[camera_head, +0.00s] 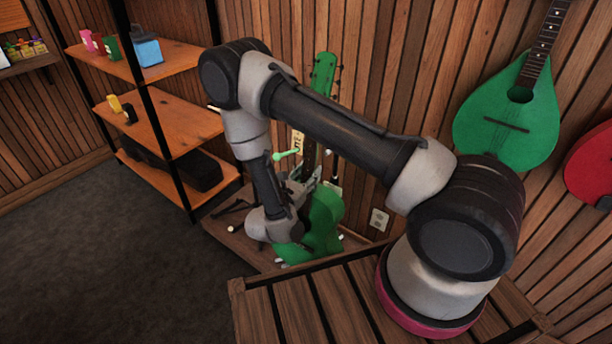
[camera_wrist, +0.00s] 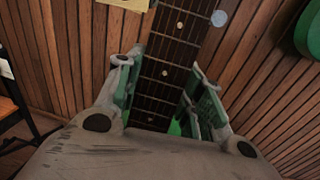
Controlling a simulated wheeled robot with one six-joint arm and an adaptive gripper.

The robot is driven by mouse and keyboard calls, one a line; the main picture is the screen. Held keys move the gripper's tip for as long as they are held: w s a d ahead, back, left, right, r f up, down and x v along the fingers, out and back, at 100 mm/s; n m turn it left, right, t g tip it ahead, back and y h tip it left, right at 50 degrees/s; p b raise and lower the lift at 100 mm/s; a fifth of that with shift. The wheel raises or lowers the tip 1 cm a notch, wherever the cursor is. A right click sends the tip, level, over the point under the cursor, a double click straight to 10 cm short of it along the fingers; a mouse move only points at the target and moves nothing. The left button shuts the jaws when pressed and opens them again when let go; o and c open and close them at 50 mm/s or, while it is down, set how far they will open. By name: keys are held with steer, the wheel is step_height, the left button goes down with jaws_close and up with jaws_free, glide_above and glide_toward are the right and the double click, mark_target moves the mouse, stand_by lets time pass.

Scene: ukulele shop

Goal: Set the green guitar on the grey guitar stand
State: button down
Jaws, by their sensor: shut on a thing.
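The green guitar (camera_head: 325,217) is upright above or on a low wooden platform, its green headstock (camera_head: 323,74) against the wall. My gripper (camera_head: 307,184) is shut on its neck. In the wrist view, my gripper's fingers (camera_wrist: 163,100) lie on either side of the dark fretted neck (camera_wrist: 172,53). My arm hides part of the guitar's body. Thin dark legs with pale tips (camera_head: 233,209) show on the platform left of the guitar. They may belong to the grey guitar stand, but the rest is hidden. I cannot tell whether the guitar touches the stand.
A green teardrop-shaped instrument (camera_head: 510,112) and a red one (camera_head: 592,166) hang on the slatted wall at right. A shelf unit (camera_head: 170,127) with small boxes stands left of the platform (camera_head: 262,256). Dark floor (camera_head: 110,250) at left is clear.

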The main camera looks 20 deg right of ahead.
steer(key=shift+x, duration=2.05)
steer(key=shift+s+d+f, duration=0.1)
steer(key=shift+d+f, duration=0.05)
steer(key=shift+d, duration=0.1)
steer(key=shift+f, duration=0.15)
steer(key=shift+d+f, duration=0.2)
steer(key=shift+f, duration=2.45)
steer(key=c, duration=1)
jaws_free()
steer(key=shift+c, duration=0.2)
steer(key=shift+o, duration=0.9)
steer(key=shift+f, duration=0.1)
